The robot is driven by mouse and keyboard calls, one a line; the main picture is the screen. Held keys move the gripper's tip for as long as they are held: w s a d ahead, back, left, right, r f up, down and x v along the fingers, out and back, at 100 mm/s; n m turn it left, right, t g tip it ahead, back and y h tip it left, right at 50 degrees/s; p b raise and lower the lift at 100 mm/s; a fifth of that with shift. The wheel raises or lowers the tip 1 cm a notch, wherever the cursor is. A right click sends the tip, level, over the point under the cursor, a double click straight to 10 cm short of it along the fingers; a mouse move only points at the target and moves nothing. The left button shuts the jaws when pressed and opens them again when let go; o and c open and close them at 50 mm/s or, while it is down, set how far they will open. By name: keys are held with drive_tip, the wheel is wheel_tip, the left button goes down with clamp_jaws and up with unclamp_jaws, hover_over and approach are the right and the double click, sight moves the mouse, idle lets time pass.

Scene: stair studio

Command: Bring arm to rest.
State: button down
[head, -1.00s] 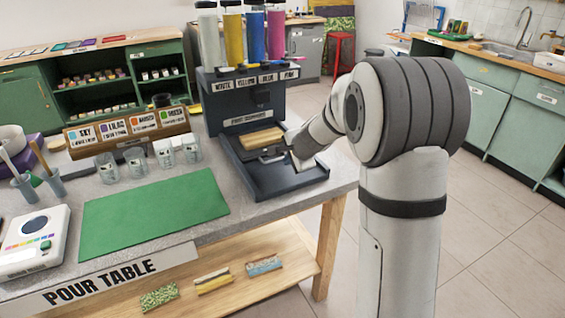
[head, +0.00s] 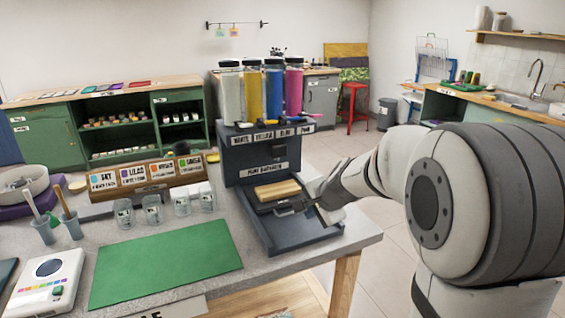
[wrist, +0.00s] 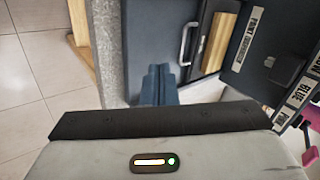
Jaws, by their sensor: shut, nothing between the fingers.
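My arm reaches in from the right in the head view. My gripper (head: 312,205) is over the right side of the dark paint dispenser (head: 258,160), near its drip tray (head: 283,237). In the wrist view my gripper (wrist: 158,72) shows two blue-grey fingers pressed together with nothing between them. They point towards the tray and its metal handle (wrist: 186,45); whether they touch the tray is unclear. A tan block (head: 277,190) lies in the dispenser behind the handle.
Four clear cups stand left of the dispenser, beside a green mat (head: 165,265) and a white scale (head: 45,280). Tall paint tubes top the dispenser. Open floor lies right of the table edge (head: 365,245). A red stool (head: 353,105) stands behind.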

drive_tip(key=s+d+r+n+g+h+p, duration=0.1)
drive_tip(key=s+n, duration=0.5)
drive_tip(key=s, duration=0.8)
drive_tip(key=s+r+n+g+h+p, duration=0.1)
drive_tip(key=s+r+n+g+p, duration=0.2)
drive_tip(key=s, duration=1.1)
drive_tip(key=r+n+p, duration=0.1)
drive_tip(key=n, duration=0.2)
drive_tip(key=shift+d+h, duration=0.35)
drive_tip(key=shift+h, duration=0.05)
